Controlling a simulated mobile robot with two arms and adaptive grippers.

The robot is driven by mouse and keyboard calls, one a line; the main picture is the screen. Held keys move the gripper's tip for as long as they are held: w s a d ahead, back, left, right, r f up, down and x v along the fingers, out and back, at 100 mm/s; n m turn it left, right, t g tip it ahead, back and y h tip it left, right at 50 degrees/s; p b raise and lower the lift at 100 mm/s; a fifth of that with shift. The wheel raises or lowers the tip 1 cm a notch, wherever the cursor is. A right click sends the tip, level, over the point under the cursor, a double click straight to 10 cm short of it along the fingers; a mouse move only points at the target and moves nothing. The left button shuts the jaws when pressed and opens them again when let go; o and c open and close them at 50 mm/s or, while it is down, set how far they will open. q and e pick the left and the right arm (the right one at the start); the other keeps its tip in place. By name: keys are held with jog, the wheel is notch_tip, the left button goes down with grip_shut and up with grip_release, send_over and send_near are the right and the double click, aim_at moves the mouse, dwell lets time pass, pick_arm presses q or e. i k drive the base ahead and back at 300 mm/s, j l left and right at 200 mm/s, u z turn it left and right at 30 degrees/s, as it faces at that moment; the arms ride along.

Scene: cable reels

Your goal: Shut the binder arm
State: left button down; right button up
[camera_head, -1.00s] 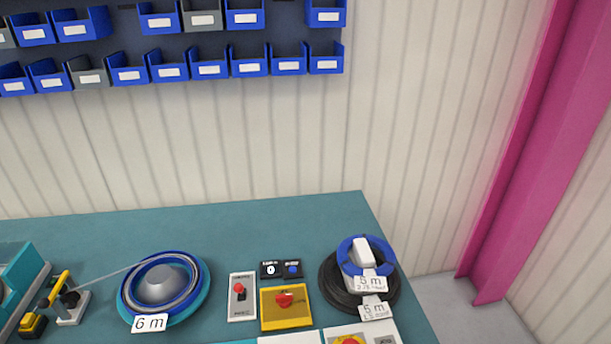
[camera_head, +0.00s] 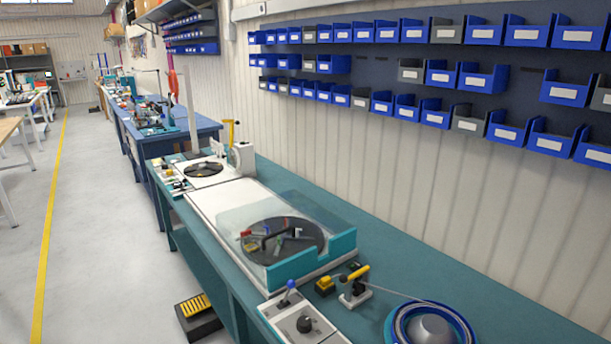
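I cannot tell for sure which part is the binder arm. At the far end of the teal bench stands a white unit (camera_head: 243,160) with an upright yellow handle (camera_head: 231,131), next to a white plate with a dark round disc (camera_head: 204,169). Nearer on the bench is a teal and white machine (camera_head: 316,257) with a clear cover over a dark turntable (camera_head: 283,251), where small coloured parts show. In front of it a small stand (camera_head: 354,289) carries a tilted yellow lever, with a cable running to a blue coil (camera_head: 433,326). Neither gripper is in view.
A control box (camera_head: 303,318) with a blue-topped lever and black knob sits at the bench's front edge. A black and yellow pedal (camera_head: 197,314) is on the floor. Blue bins (camera_head: 527,138) line the wall.

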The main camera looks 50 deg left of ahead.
aim_at(232, 121)
jog(key=u, duration=2.15)
jog(key=i+j+u, duration=0.55)
jog(key=i, duration=0.15)
jog(key=i+u, duration=0.6)
jog(key=i, duration=1.7)
jog(key=i+z, duration=0.1)
jog(key=i, duration=0.55)
jog(key=i+j+z, duration=0.1)
jog(key=i, duration=0.55)
jog(key=i+j+z, duration=0.15)
jog(key=i, duration=0.5)
